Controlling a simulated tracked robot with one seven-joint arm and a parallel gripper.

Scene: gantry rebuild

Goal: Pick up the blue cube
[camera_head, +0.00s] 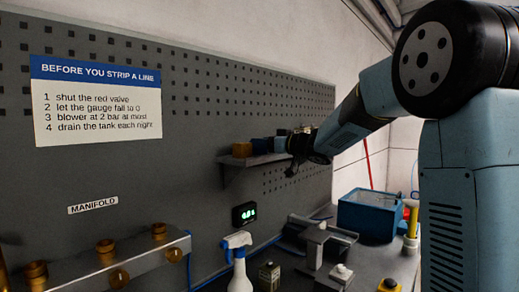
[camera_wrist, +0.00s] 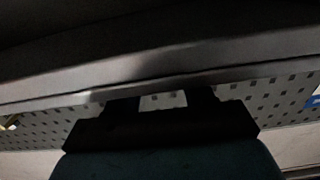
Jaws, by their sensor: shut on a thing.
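The blue cube (camera_head: 281,144) is at the right end of a row of blocks on the wall shelf (camera_head: 232,176) in the head view. My gripper (camera_head: 291,146) reaches the shelf from the right and is shut on this cube, which looks at or just above the shelf top. Its far side and the exact finger contact are too small to make out. In the wrist view, dark finger shapes (camera_wrist: 163,103) stand below a broad grey surface, and the cube cannot be made out there.
A dark blue block (camera_head: 261,146) and an orange-yellow block (camera_head: 241,149) sit close to the left on the shelf. A pegboard (camera_head: 190,105) stands behind.

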